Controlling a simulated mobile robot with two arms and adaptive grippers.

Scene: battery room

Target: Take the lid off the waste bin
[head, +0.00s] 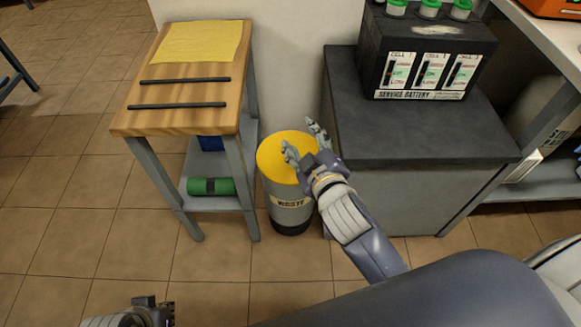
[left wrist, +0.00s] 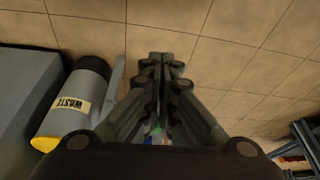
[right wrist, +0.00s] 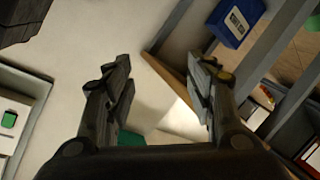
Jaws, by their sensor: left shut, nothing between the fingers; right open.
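The waste bin (head: 290,213) is a grey cylinder with a dark base and a WASTE label, upright on the floor between the wooden-topped table and the dark cabinet. Its round yellow lid (head: 272,157) is on top. In the left wrist view the bin (left wrist: 82,90) shows sideways, with the lid (left wrist: 42,144) at its end. My right gripper (head: 304,139) is open and empty over the right part of the lid; I cannot tell whether it touches. It also shows open in the right wrist view (right wrist: 164,72). My left gripper (left wrist: 164,62) is shut and empty, low at the left.
The wooden-topped table (head: 140,122) stands close to the bin's left, holding a yellow sheet (head: 201,41) and two dark rods. A green roll (head: 210,186) lies on its lower shelf. The dark cabinet (head: 420,137), carrying a service battery (head: 425,50), is close on the right. Floor in front is clear.

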